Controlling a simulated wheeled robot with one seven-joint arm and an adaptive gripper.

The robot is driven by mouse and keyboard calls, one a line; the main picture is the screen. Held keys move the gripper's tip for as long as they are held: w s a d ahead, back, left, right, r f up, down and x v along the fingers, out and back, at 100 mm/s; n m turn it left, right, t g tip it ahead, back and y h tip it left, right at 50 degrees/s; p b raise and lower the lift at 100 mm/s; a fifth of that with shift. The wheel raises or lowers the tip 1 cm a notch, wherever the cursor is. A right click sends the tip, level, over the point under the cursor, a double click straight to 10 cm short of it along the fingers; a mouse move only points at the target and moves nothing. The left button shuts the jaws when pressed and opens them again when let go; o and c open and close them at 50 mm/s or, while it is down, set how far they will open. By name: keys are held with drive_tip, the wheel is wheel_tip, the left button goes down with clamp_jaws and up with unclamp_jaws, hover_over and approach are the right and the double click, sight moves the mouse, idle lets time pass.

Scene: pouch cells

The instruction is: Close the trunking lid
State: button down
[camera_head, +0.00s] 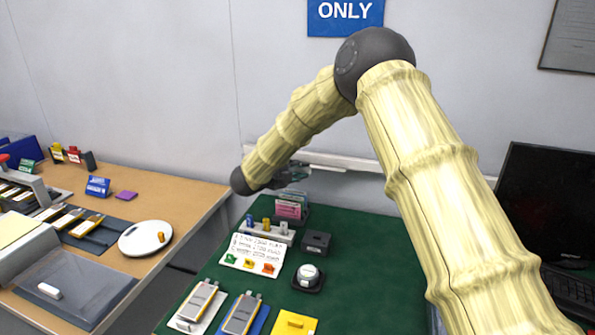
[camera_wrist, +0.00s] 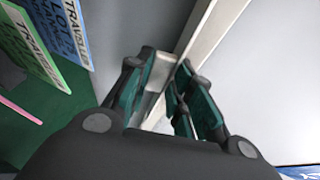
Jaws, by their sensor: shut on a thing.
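The pale trunking (camera_head: 335,160) runs along the wall behind the green-topped bench, partly hidden by my arm. In the wrist view it is a long light strip (camera_wrist: 212,38) running diagonally up to the right. My gripper (camera_wrist: 163,98) is at the trunking, its dark green-padded fingers on either side of a narrow pale edge, which appears to be the trunking lid (camera_wrist: 155,103). The fingers are shut on it. In the head view my gripper (camera_head: 290,173) is small and partly hidden behind my wrist. How far the lid stands open cannot be told.
Upright traveller cards (camera_wrist: 78,35) stand close left of my gripper. The green bench (camera_head: 370,265) holds a cell rack (camera_head: 267,233), a black box (camera_head: 316,243) and pouch cells. A monitor (camera_head: 545,205) stands right. A wooden desk (camera_head: 185,200) is at left.

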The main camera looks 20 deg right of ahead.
drive_tip(key=g+y+p, duration=0.1)
drive_tip(key=p, duration=0.2)
drive_tip(key=r+n+g+y+p, duration=0.1)
drive_tip(key=p, duration=0.2)
drive_tip(key=r+g+y+p, duration=0.1)
drive_tip(key=p, duration=0.2)
drive_tip(key=shift+w+d+r+g+y, duration=0.2)
drive_tip(key=shift+w+g+y, duration=0.1)
drive_tip(key=shift+g+y, duration=0.1)
drive_tip(key=shift+n, duration=0.3)
drive_tip(key=c, duration=1.3)
unclamp_jaws()
drive_tip(key=v, duration=0.8)
